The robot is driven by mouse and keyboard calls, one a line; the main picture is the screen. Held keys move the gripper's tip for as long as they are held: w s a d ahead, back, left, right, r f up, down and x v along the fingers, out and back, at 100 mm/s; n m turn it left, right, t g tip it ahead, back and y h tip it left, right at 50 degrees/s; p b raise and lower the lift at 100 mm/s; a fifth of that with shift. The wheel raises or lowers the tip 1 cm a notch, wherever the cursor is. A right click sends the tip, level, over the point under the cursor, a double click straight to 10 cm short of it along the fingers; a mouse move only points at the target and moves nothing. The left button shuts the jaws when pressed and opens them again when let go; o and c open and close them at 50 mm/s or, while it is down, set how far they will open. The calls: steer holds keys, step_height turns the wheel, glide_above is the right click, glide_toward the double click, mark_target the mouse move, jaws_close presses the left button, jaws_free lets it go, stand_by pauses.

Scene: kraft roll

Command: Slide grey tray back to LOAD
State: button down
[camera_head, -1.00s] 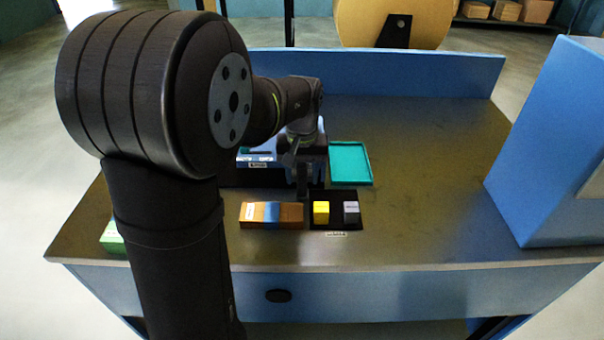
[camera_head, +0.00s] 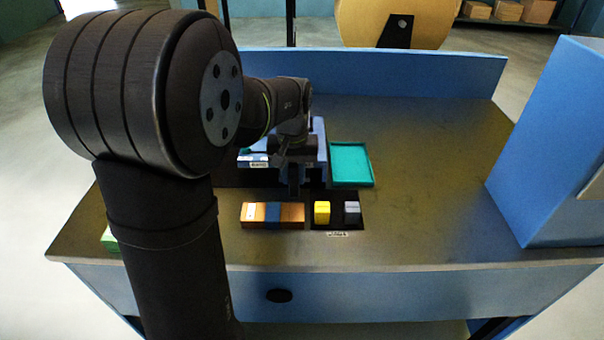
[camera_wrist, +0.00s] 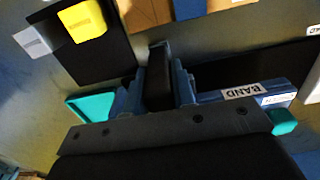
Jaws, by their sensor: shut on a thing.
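My gripper (camera_head: 293,185) is shut and points down at the middle of the bench, behind the brown carton. A label ending in "AD" (camera_wrist: 313,31) shows at the wrist view's right edge, past a dark strip (camera_wrist: 235,72).
A teal tray (camera_head: 351,164) stands to the right. In front are a brown carton with a blue band (camera_head: 290,214) and a black mat with yellow (camera_head: 322,212) and grey (camera_head: 351,211) blocks.

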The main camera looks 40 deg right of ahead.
steer(key=w+a, duration=1.5)
steer(key=shift+r, duration=0.1)
steer(key=c, duration=1.3)
jaws_free()
steer(key=shift+w, duration=0.1)
steer(key=shift+c, duration=0.2)
steer(key=shift+o, duration=0.7)
step_height(320, 180, up, 17)
steer(key=shift+r, duration=0.15)
step_height(320, 180, down, 18)
steer(key=shift+d+r, duration=0.1)
steer(key=shift+r, duration=0.15)
